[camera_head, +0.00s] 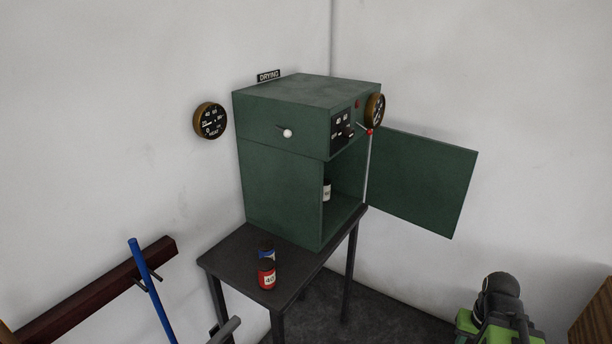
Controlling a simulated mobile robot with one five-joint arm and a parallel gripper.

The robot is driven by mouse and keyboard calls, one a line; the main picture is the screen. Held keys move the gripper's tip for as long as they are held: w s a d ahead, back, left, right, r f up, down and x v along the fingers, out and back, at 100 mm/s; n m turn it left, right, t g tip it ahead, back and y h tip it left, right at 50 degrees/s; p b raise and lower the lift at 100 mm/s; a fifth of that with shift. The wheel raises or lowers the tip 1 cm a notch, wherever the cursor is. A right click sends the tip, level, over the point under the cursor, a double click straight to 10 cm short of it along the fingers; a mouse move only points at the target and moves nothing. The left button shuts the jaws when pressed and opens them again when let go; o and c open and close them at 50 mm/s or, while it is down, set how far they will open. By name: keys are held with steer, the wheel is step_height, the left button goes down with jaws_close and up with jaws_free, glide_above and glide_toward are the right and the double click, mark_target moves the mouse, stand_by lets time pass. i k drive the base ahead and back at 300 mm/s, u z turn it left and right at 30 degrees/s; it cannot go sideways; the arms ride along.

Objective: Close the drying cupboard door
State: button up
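The drying cupboard (280,180) is a dark green metal box on a small dark table, under a "DRYING" sign (268,76). Its door (422,181) is a flat green panel, swung wide open to the right from the front's right edge. The open front shows a dark interior with a labelled jar (327,190) inside. I see no gripper fingers in the picture.
The table (230,262) bears a red labelled jar (267,275) and a blue-banded jar (267,254) left of the opening. A green and black device or machine part (497,312) stands at lower right, below the door. A blue pole (150,290) leans at left.

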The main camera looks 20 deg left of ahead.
mark_target(423, 182)
steer(key=z, duration=0.35)
steer(key=k, duration=0.15)
steer(key=u, duration=1.4)
steer(key=i, duration=1)
steer(key=k, duration=0.5)
steer(key=u, duration=0.6)
steer(key=k, duration=0.7)
steer(key=z, duration=0.5)
steer(key=i, duration=0.9)
steer(key=z, duration=0.05)
